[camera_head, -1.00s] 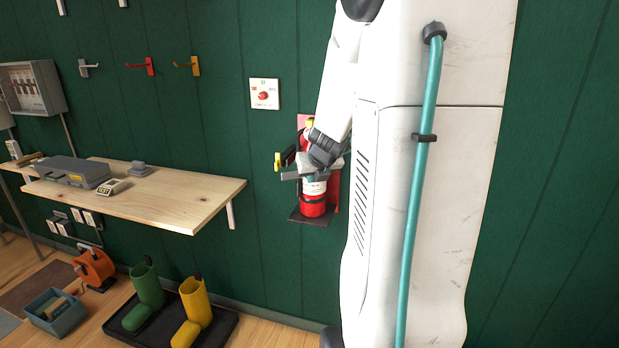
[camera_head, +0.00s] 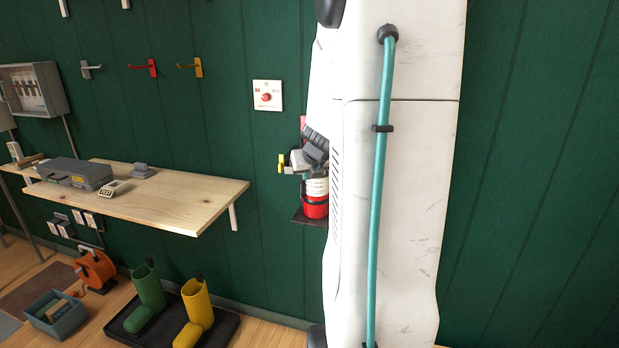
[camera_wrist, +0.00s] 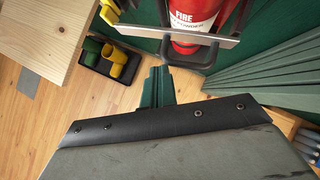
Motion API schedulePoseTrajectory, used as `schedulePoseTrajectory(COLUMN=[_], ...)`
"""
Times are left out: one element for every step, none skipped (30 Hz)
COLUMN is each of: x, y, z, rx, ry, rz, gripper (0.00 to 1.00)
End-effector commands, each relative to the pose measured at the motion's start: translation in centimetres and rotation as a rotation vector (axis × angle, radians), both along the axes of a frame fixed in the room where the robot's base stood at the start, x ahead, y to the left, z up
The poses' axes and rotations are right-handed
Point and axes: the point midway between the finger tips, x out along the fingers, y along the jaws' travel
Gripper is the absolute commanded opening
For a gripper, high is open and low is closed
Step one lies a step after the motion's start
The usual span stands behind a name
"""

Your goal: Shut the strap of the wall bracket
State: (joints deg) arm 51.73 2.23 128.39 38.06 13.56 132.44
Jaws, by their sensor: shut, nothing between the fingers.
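The red fire extinguisher (camera_head: 316,207) stands in the wall bracket (camera_head: 304,219), partly hidden by my arm in the head view. In the wrist view the extinguisher (camera_wrist: 194,14) is at the top. A grey strap (camera_wrist: 185,35) runs across its front, with a yellow end piece (camera_wrist: 107,14) at the left. I cannot tell whether the strap is fastened. In the head view a yellow tab (camera_head: 281,164) sticks out left of the extinguisher. My gripper (camera_wrist: 159,70) is shut and empty, its fingertips just below the strap in the wrist view; I cannot tell if they touch it.
A wooden bench (camera_head: 175,197) juts from the wall to the left. A white panel with a red button (camera_head: 267,96) is above the bracket. The wall right of my body is bare.

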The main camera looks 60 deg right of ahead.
Motion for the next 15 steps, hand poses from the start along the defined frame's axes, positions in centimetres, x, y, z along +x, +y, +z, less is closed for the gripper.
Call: schedulePoseTrajectory(x=[0.1,0.1,0.3,0.4,0.5,0.7,0.8,0.9,1.1,1.2,1.2,1.3,1.4,1.4,1.5], y=[-0.2,-0.2,-0.3,-0.3,-0.3,-0.4,-0.4,-0.4,-0.4,-0.4,-0.4,-0.4,-0.4,-0.4,-0.4], z=[0.0,0.0,0.0,0.0,0.0,0.0,0.0,-0.1,-0.1,-0.1,0.0,0.0,0.0,0.0,0.0], rx=[0.000,0.000,0.000,0.000,0.000,0.000,0.001,0.002,0.001,0.002,0.001,0.001,0.000,0.000,0.000], ry=[0.000,0.000,0.000,0.000,0.000,0.000,0.001,0.000,0.000,0.000,0.000,0.000,0.000,0.000,0.000], rz=[-0.001,0.000,0.000,0.001,0.002,0.003,0.004,0.005,0.006,0.006,0.007,0.008,0.009,0.009,0.009], gripper=[0.00,0.00,0.00,0.00,0.00,0.00,0.00,0.00,0.00,0.00,0.00,0.00,0.00,0.00,0.00])
